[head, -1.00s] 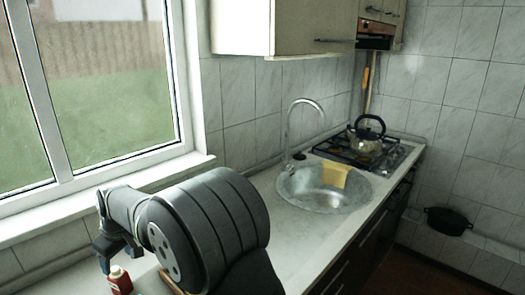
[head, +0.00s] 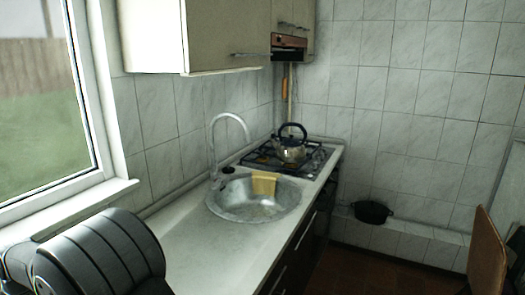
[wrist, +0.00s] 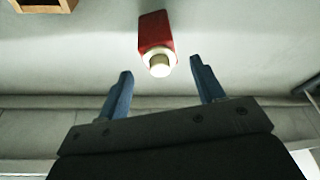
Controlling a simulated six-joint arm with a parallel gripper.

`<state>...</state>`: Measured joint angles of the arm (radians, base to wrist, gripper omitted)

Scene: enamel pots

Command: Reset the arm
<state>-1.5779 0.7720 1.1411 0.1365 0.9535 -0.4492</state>
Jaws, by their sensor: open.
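My gripper (wrist: 164,82) shows in the wrist view with its two blue fingers spread apart and nothing between them. A red bottle with a pale cap (wrist: 157,42) stands on the light countertop (wrist: 95,55) beyond the fingertips, apart from them. In the head view, part of my dark arm fills the lower left corner; my gripper and the bottle are out of that view.
A wooden object (wrist: 45,4) is at the top left of the wrist view. In the head view are a round sink (head: 240,212) with a yellow cloth (head: 264,183), a tap (head: 213,150), a kettle (head: 291,150) on the stove (head: 262,160), a dark pot (head: 371,212) and a wooden chair (head: 487,255).

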